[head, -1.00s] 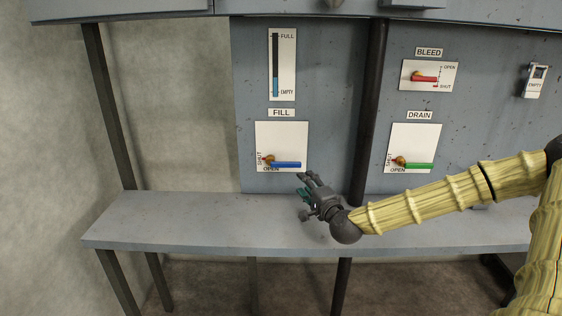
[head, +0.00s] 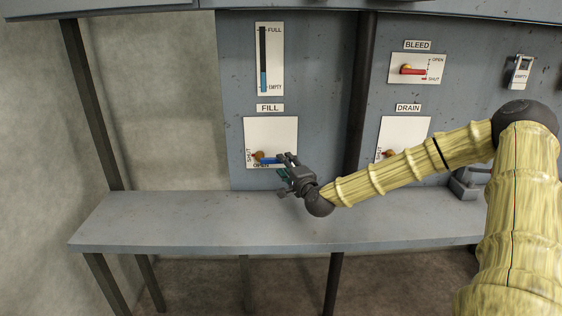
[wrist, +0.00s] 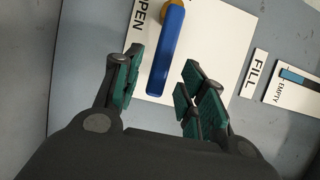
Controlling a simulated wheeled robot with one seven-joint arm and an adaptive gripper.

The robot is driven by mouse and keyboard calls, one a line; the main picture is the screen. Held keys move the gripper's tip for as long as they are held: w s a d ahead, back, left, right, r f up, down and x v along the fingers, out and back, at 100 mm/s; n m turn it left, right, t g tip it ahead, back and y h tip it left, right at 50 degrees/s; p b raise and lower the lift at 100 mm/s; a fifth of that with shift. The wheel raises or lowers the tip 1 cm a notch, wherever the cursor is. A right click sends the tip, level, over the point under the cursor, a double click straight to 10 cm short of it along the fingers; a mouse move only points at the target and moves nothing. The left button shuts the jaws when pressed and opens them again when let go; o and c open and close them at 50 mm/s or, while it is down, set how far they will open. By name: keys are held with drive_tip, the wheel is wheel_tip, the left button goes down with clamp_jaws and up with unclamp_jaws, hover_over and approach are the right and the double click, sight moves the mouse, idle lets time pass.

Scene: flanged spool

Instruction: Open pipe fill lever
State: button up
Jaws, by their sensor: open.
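The blue fill lever (head: 268,160) sits on a white plate (head: 270,132) below the FILL label (head: 270,107). It lies roughly horizontal, its brass pivot at the left, near the OPEN marking. My gripper (head: 284,170) is at the lever's right end in the head view and covers part of it. In the wrist view the lever (wrist: 167,52) points down between the open green-padded fingers of my gripper (wrist: 160,95). The lever's free end is near the fingertips, with a gap on both sides. I cannot tell whether any finger touches it.
A level gauge (head: 263,60) is above the lever. The DRAIN plate (head: 405,130) is partly behind my arm, and the red BLEED lever (head: 413,71) is above it. A dark vertical pipe (head: 360,95) stands right of the fill plate. A grey shelf (head: 180,225) runs below.

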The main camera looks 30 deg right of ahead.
sight(273, 158)
drive_tip(key=shift+w+d, duration=0.15)
drive_tip(key=shift+w, duration=0.8)
drive_tip(key=shift+w+d, duration=0.1)
drive_tip(key=shift+w, duration=0.8)
clamp_jaws()
